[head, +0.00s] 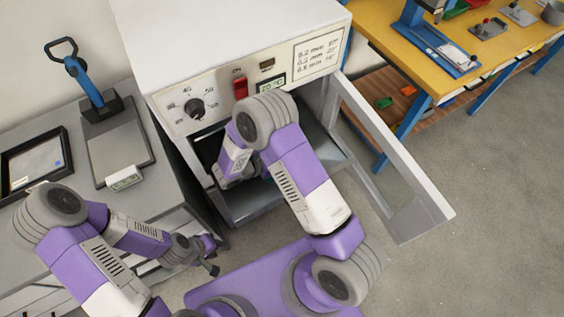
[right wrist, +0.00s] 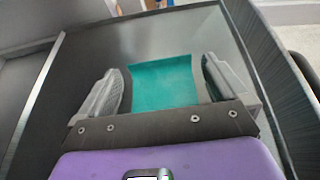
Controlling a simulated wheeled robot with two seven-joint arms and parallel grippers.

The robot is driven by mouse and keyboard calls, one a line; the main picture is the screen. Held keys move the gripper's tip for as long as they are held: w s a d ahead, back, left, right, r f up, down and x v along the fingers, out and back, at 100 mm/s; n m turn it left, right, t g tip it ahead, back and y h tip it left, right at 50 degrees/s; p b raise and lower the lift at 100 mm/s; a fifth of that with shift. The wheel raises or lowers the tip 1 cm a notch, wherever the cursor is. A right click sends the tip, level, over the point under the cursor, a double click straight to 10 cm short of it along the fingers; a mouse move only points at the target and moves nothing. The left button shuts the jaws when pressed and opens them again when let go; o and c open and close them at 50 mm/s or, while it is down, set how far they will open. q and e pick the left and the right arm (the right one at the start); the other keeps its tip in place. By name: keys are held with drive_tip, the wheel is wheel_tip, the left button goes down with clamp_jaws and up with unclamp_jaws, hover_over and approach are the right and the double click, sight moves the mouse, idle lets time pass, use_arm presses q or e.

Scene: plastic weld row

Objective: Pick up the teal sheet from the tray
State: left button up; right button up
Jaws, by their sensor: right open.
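The teal sheet (right wrist: 165,80) shows in the right wrist view, lying beyond my right gripper's palm with its sides curved inward. A dark grey surface with raised light edges, seemingly the tray (right wrist: 95,55), surrounds it. My right gripper (right wrist: 165,84) is open, with one finger on each side of the sheet; whether they touch it I cannot tell. In the head view my right arm reaches into the open oven (head: 245,45), and the sheet is hidden there. My left gripper (head: 211,257) has its fingers apart, empty, low in front of the grey bench.
The oven door (head: 405,190) stands open on the right of my right arm. A yellow workbench (head: 385,25) stands at upper right. Floor at right is clear.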

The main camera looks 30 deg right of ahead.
drive_tip(key=b+x, duration=0.1)
drive_tip(key=x, duration=0.3)
drive_tip(key=shift+w+d+f, duration=0.15)
drive_tip(key=shift+w+d, duration=0.05)
drive_tip(key=shift+d, duration=0.15)
drive_tip(key=c, duration=0.7)
